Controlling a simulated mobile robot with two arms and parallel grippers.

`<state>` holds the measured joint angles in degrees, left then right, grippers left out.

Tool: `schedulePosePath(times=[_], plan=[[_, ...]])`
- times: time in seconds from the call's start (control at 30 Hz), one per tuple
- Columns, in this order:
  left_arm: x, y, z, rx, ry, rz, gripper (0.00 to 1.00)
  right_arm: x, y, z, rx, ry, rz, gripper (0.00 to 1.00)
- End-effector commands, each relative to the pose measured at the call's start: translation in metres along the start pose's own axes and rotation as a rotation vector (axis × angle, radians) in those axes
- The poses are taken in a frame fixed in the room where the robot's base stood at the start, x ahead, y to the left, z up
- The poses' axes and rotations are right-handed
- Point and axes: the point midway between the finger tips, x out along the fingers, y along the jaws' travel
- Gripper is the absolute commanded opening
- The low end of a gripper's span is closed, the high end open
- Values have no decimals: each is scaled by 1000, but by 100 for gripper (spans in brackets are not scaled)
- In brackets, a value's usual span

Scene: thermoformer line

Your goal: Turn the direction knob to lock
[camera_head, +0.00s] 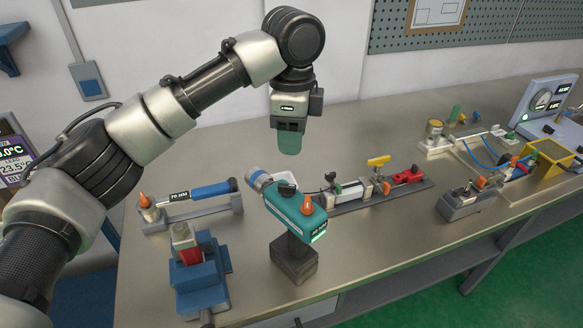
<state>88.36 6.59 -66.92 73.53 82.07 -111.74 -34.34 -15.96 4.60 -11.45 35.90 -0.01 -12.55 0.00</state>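A teal powered tool (290,206) stands upright in a dark block (293,262) near the table's front. It has a blue-grey ring (260,180) at its left end and a lit green display on its right end. An orange pointed knob (307,205) sits on its top, with a black part beside it. No lettering shows, so I cannot confirm this is the direction knob or read its setting. My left gripper (289,148) hangs pointing down above and behind the tool, apart from it. Its teal fingers overlap in view, so their opening is unclear. My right gripper is out of view.
A fixture with a blue cylinder (210,190) and a blue vise-like block (197,277) stand left of the tool. A rail with yellow and red handles (378,161) lies to its right. More fixtures and a gauge panel (541,103) fill the right side. The back middle table is clear.

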Motion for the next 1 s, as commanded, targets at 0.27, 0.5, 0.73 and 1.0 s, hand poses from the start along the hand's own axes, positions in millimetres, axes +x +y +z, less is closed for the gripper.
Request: schedulePosePath(times=[0.27,0.5,0.73,1.0], plan=[[38,0,1,-1,-2,4,38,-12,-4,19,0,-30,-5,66],[82,1,1,0,-1,3,38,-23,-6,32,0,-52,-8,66],[104,0,0,0,0,0,38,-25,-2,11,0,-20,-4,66],[107,0,0,0,0,0,38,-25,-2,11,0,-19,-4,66]])
